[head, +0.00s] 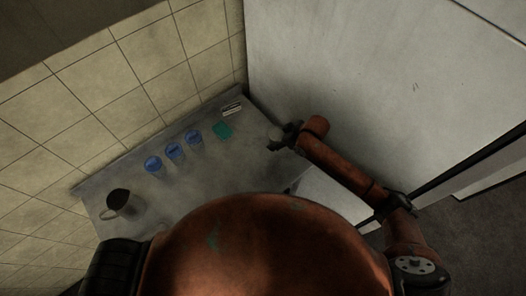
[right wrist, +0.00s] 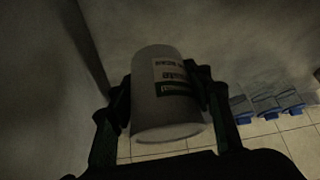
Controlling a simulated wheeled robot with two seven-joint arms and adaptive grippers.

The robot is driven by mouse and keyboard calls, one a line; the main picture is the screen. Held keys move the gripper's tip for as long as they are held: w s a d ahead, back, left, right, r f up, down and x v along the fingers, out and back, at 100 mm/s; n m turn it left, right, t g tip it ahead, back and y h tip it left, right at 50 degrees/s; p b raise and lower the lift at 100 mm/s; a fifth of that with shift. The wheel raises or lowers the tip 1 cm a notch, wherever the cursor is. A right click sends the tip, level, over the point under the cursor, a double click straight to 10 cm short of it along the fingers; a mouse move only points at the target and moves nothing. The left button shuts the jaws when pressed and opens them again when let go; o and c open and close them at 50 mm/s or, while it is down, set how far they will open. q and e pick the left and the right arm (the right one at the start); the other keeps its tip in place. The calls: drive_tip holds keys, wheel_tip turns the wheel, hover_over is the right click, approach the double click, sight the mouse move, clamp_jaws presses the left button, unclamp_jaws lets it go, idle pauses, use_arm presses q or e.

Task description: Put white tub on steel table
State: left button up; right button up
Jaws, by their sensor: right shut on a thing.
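The white tub (right wrist: 168,100) is between the fingers of my right gripper (right wrist: 162,92) in the right wrist view, with a dark-lettered label on its side. My right gripper is shut on it. In the head view the tub (head: 274,133) is a small pale shape at the tip of my right gripper (head: 284,137), at the right end of the steel table (head: 185,205). I cannot tell whether the tub touches the table top. My left gripper is not in view.
Several blue-topped clear containers (head: 175,152) stand in a row along the back of the table. A teal item (head: 223,130) and a small white-and-dark item (head: 232,109) lie near the back right corner. A dark-topped jug (head: 118,203) stands at the left. A large pale panel (head: 340,75) rises beside my right arm.

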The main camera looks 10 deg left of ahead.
hover_over(275, 154)
wheel_tip(275, 154, down, 4)
drive_tip(key=shift+d+f, duration=0.1)
drive_tip(key=shift+f, duration=0.5)
wheel_tip(275, 154, down, 3)
drive_tip(key=shift+f+p, duration=0.2)
drive_tip(key=shift+p, duration=0.15)
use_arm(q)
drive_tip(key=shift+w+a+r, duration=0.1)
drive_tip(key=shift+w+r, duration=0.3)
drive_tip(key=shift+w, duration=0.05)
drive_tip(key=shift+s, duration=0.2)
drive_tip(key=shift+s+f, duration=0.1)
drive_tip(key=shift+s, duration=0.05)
use_arm(e)
drive_tip(key=o, duration=1.6)
drive_tip(key=shift+f, duration=0.2)
drive_tip(key=shift+r, duration=0.2)
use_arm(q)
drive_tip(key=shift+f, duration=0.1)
use_arm(e)
drive_tip(key=v, duration=1.2)
